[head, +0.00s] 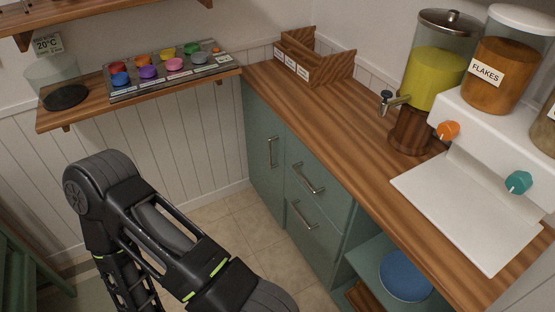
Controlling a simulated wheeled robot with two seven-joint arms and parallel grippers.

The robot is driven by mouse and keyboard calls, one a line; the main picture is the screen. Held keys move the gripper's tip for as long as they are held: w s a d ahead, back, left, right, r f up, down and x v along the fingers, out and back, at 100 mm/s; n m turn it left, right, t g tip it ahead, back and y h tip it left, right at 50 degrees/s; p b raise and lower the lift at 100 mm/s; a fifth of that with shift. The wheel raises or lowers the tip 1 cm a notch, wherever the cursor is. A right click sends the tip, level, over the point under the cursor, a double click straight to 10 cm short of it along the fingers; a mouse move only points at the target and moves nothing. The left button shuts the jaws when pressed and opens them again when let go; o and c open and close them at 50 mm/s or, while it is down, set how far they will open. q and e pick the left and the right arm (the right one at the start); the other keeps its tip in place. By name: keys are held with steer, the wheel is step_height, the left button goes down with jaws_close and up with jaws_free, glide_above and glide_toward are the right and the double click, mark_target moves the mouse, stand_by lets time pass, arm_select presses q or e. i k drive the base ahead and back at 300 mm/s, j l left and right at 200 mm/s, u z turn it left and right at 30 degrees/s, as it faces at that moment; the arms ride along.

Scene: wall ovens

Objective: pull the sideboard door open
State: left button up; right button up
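The green sideboard (333,212) stands along the right under a wooden top. Its door (262,150) is at the far left end of the front, with a vertical metal bar handle (272,152). The door looks shut. Right of it are two drawers with bar handles, an upper one (308,178) and a lower one (303,214). My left arm comes in at the lower left and bends toward the bottom edge; its gripper is out of the frame. My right gripper is not in view. No gripper is seen at the door handle.
A drink dispenser (431,75) and a white cereal dispenser (472,125) stand on the wooden top (345,130), with a wooden box (312,62) at its far end. A wall shelf (85,118) holds coloured pots. An open compartment holds a blue plate (405,275). Tiled floor before the door is clear.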

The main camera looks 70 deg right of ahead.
mark_target(265, 133)
steer(key=z, duration=2.4)
steer(key=i+j, duration=0.4)
steer(key=i, duration=0.25)
steer(key=z, duration=1.55)
